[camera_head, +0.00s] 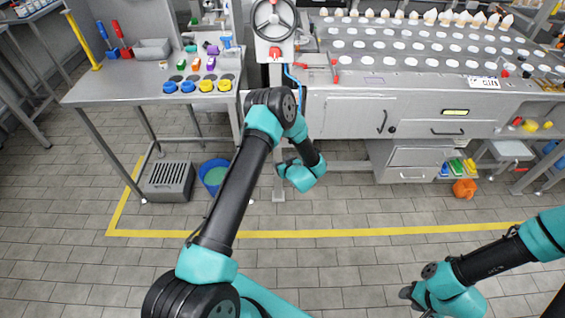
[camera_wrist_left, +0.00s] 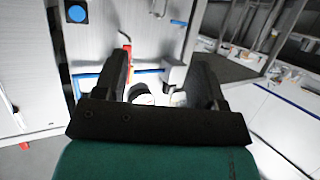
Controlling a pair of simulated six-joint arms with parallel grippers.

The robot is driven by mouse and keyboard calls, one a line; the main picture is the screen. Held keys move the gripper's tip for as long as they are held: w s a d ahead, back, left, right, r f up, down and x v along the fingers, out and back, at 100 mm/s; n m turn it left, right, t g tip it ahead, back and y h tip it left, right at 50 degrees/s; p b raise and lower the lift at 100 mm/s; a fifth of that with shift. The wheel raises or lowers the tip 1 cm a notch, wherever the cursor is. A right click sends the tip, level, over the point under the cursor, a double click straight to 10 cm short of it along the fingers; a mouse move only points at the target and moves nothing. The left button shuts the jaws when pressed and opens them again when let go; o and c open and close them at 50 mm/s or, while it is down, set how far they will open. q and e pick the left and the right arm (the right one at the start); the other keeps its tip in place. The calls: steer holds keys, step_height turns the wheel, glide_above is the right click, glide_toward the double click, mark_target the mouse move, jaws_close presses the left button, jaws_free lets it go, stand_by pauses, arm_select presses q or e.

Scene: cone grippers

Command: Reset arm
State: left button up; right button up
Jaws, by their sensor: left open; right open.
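My left arm (camera_head: 235,190) reaches up from the bottom of the head view, bends at a black elbow, and comes down to a teal wrist (camera_head: 303,176) in front of the grey machine. Its fingers are hard to make out there. In the left wrist view my left gripper (camera_wrist_left: 162,68) has its two black fingers wide apart with nothing held between them. My right arm (camera_head: 495,260) comes in from the right edge, low in the head view. My right gripper (camera_head: 408,292) is at its left end, open, over bare floor, partly hidden by its wrist.
A steel table (camera_head: 120,88) with tools and blue and yellow round pieces stands at the upper left. The machine (camera_head: 345,115) with rows of cones fills the upper right. A blue bucket (camera_head: 207,180), grey crate (camera_head: 169,181) and orange container (camera_head: 465,188) stand on the floor. The front floor is clear.

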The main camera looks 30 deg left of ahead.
stand_by(0.4)
arm_select(q)
steer(key=s+d+m+g+h, duration=0.2)
steer(key=s+d+h, duration=0.3)
steer(key=s, duration=0.4)
steer(key=s+d+r+m+g+h, duration=0.1)
steer(key=s+d+m+h, duration=0.3)
steer(key=s, duration=0.6)
steer(key=s+d+m+g+h, duration=0.3)
steer(key=s+d+h, duration=0.3)
steer(key=s, duration=0.4)
steer(key=shift+d+r+g, duration=0.4)
steer(key=shift+d, duration=0.05)
